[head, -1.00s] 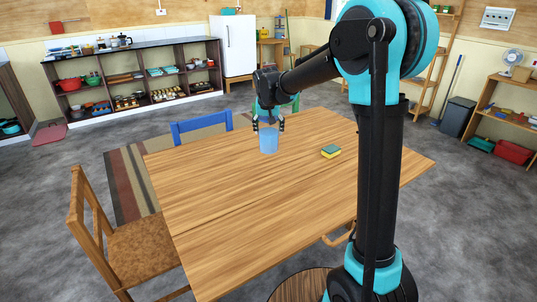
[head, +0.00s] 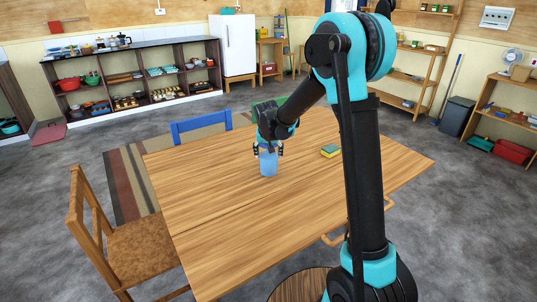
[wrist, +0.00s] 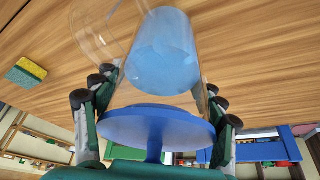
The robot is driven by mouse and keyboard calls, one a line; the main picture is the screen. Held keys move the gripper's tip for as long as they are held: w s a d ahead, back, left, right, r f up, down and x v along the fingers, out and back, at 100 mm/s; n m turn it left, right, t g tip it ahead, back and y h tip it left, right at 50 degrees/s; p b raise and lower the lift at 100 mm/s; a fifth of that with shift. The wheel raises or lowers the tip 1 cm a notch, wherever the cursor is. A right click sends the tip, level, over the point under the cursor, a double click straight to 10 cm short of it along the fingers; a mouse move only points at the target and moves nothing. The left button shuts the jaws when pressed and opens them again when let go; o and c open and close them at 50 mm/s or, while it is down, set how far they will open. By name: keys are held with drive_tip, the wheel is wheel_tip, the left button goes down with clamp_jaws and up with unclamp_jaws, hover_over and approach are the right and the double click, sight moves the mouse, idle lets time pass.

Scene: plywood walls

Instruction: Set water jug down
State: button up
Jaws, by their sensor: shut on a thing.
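The water jug (head: 268,167) is a clear vessel with a blue tint, over the middle of the wooden table (head: 210,205). My gripper (head: 268,150) is shut on the jug from above. In the wrist view the jug (wrist: 163,55) is between the fingers, with a clear handle on its left and a blue disc-shaped part at its near end. The jug is roughly upright in the head view. Its base is at or just above the tabletop; I cannot tell whether it touches.
A yellow and green sponge (head: 331,151) lies on the table to the right of the jug. A blue chair (head: 201,127) stands behind the table and a wooden chair (head: 115,235) at its left. The tabletop around the jug is clear.

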drive_tip(key=shift+f, duration=0.1)
drive_tip(key=o, duration=1.8)
drive_tip(key=v, duration=1.2)
drive_tip(key=shift+d, duration=0.1)
drive_tip(key=s+d+f, duration=0.2)
drive_tip(key=s+d, duration=0.5)
drive_tip(key=s+d+f, duration=0.3)
drive_tip(key=s+d, duration=0.4)
drive_tip(key=s+d+f, duration=0.2)
drive_tip(key=s, duration=0.3)
drive_tip(key=s+d+f, duration=0.2)
drive_tip(key=s+f, duration=0.1)
drive_tip(key=s, duration=0.2)
drive_tip(key=s+d+f, duration=0.3)
drive_tip(key=s, duration=0.3)
drive_tip(key=shift+s, duration=0.1)
